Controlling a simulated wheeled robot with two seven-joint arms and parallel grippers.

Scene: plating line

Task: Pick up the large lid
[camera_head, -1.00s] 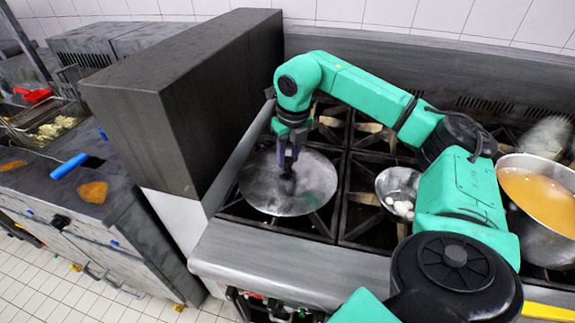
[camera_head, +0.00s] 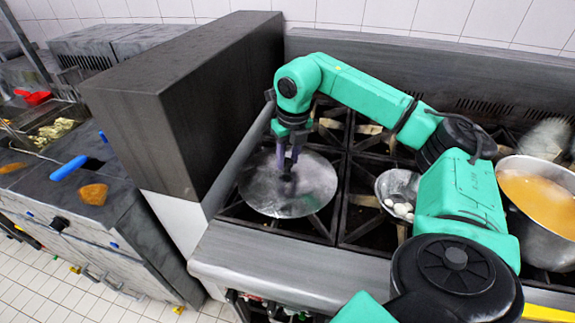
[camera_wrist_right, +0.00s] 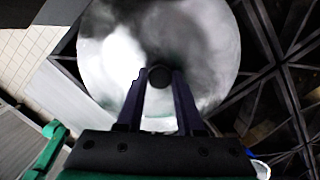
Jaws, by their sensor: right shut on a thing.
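The large lid (camera_head: 313,184) is a round, shiny metal disc with a dark knob at its middle. It lies over the left front burner of the stove in the head view. In the right wrist view the lid (camera_wrist_right: 205,40) fills the upper middle, with its dark round knob (camera_wrist_right: 159,77) between the fingertips. My right gripper (camera_head: 287,172) points down at the lid's centre and is shut on the knob; it also shows in the right wrist view (camera_wrist_right: 158,84). Whether the lid touches the grate is hard to tell. My left gripper is not in view.
A small pan (camera_head: 395,190) with white pieces sits right of the lid, and a big pot (camera_head: 545,198) of orange-brown liquid stands farther right. A tall dark block (camera_head: 190,100) rises close on the left. The stove's front ledge (camera_head: 270,262) is bare.

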